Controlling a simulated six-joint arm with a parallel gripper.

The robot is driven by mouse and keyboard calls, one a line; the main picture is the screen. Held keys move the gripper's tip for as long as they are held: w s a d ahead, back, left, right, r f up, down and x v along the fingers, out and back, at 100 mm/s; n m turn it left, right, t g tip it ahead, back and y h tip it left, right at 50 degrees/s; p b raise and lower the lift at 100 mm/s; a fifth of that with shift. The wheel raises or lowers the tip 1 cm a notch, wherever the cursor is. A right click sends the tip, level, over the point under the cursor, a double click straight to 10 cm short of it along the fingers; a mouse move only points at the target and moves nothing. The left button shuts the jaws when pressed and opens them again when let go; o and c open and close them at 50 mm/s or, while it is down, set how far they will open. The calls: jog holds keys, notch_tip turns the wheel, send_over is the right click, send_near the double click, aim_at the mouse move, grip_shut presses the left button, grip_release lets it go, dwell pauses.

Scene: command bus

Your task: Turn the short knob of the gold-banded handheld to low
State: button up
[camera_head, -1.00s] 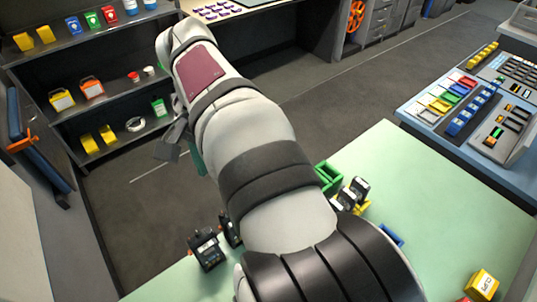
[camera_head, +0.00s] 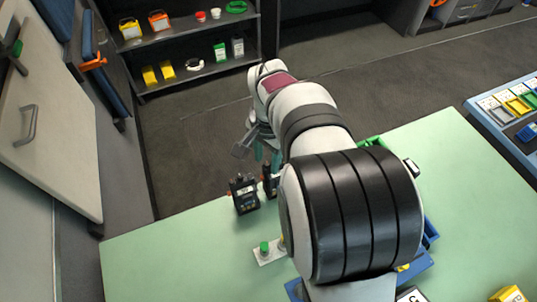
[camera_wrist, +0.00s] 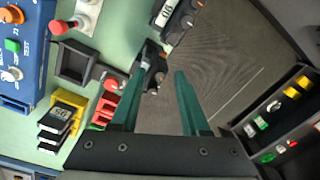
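Two black handhelds stand near the far edge of the green table. One handheld (camera_head: 243,194) shows a pale label and also shows at the top of the wrist view (camera_wrist: 178,18). The other handheld (camera_head: 270,181) is partly hidden behind my arm; in the wrist view (camera_wrist: 151,72) it lies just beyond and between my fingertips. I cannot make out a gold band or a short knob on either. My gripper (camera_wrist: 160,70) has its teal fingers apart with nothing held between them. In the head view the gripper (camera_head: 263,153) is beyond the handhelds, near the table's far edge.
The wrist view shows a blue switch panel (camera_wrist: 25,60), a grey square tray (camera_wrist: 76,62), a red-knobbed lever (camera_wrist: 62,27) and black units in a yellow holder (camera_wrist: 72,105). Shelves (camera_head: 190,75) stand across the dark floor. The table's left part is clear.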

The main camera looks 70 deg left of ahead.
grip_shut()
jog(key=m, duration=0.4)
jog(key=shift+o, duration=0.6)
grip_release()
